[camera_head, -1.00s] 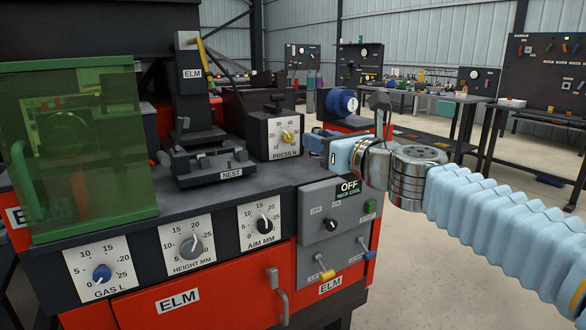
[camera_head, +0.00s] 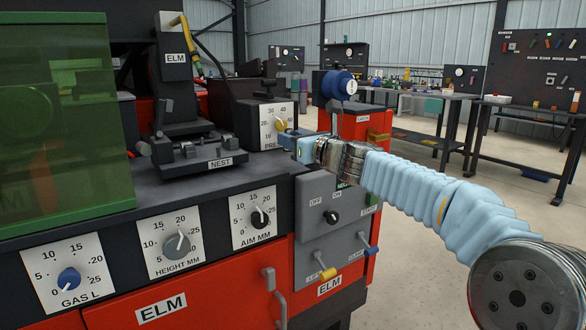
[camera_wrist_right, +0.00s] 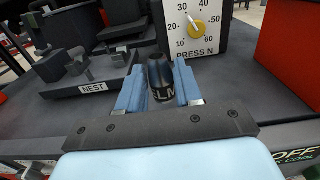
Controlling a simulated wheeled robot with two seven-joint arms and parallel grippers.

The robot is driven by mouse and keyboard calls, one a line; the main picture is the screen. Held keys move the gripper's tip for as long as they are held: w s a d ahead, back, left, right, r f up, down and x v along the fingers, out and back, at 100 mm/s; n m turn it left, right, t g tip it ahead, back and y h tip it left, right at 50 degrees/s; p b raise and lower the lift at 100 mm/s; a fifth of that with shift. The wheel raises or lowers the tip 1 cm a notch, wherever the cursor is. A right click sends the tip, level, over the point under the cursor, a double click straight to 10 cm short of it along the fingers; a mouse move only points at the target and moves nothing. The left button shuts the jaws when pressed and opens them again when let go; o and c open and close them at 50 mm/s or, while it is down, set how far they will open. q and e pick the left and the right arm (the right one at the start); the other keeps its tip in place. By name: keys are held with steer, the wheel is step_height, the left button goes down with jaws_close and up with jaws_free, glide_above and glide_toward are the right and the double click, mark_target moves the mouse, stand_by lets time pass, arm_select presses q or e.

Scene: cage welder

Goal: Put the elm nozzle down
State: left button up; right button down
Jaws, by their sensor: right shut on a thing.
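The elm nozzle (camera_wrist_right: 162,82) is a dark cylinder with white ELM lettering. In the right wrist view it sits between the two blue fingers of my right gripper (camera_wrist_right: 160,92), which is shut on it. In the head view my right gripper (camera_head: 285,140) is at the right end of the dark bench top (camera_head: 268,172), just in front of the PRESS N dial panel (camera_head: 279,124). The nozzle cannot be made out there. I cannot tell whether it touches the bench top. My left gripper is not in view.
The nest fixture (camera_head: 192,150) stands on the bench left of my right gripper, beside the green see-through shield (camera_head: 60,115). A blue-ended cylinder (camera_head: 340,85) is behind my right arm. Bare bench top lies between the nest and the right edge.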

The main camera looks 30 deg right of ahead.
mark_target(293, 171)
steer(key=shift+w+d+f, duration=0.1)
steer(key=shift+w+f, duration=0.25)
steer(key=shift+f, duration=0.15)
steer(key=f+b, duration=0.3)
steer(key=shift+w+d, duration=0.1)
steer(key=shift+w, duration=0.1)
steer(key=shift+f, duration=0.25)
steer(key=shift+r, duration=0.15)
steer(key=shift+f, duration=0.2)
steer(key=c, duration=0.8)
jaws_free()
steer(key=shift+o, duration=0.2)
